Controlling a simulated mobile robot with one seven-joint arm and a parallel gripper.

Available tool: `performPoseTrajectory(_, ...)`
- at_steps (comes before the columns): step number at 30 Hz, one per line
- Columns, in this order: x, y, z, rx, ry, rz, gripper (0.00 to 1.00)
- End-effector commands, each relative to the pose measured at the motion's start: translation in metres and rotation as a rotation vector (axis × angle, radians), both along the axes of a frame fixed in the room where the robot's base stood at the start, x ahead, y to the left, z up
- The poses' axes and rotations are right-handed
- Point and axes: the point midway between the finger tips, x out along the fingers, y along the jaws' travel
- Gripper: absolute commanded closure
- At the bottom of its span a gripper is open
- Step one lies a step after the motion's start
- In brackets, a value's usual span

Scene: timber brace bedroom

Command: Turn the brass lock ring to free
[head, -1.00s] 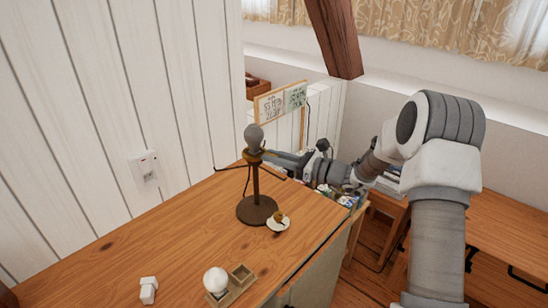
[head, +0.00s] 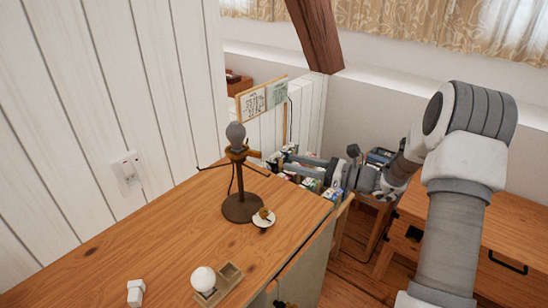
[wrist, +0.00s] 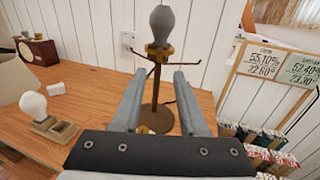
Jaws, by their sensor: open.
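A dark lamp stand (head: 242,185) stands upright on the wooden desk, a grey bulb (head: 235,134) at its top. The brass lock ring (head: 236,151) is the collar just below the bulb; it also shows in the wrist view (wrist: 160,52). Whether it is locked or free I cannot tell. My gripper (head: 283,162) is to the right of the ring, apart from it. In the wrist view my gripper (wrist: 160,76) is open and empty, its fingers on either side of the pole in the picture, the ring beyond and above the tips.
Thin dark rods (head: 210,165) stick out sideways below the ring. A white dish (head: 264,220) with a brass-coloured piece lies beside the base. A white bulb (head: 203,280) sits in a wooden holder (head: 231,273). A framed sign (head: 263,98) and small packets (head: 312,184) are behind.

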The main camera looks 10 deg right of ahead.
Motion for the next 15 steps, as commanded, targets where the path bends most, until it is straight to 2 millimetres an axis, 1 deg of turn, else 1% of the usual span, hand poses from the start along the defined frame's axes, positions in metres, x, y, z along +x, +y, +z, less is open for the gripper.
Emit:
performPoseTrajectory(1, -0.005, -0.012, 0.0, -0.001, 0.0, -0.005, 0.57)
performPoseTrajectory(6, -0.02, -0.037, 0.0, 0.0, 0.0, -0.002, 0.57)
performPoseTrajectory(10, -0.026, -0.048, 0.0, -0.001, 0.0, -0.001, 0.57)
performPoseTrajectory(15, -0.029, -0.052, 0.0, 0.0, 0.0, 0.0, 0.57)
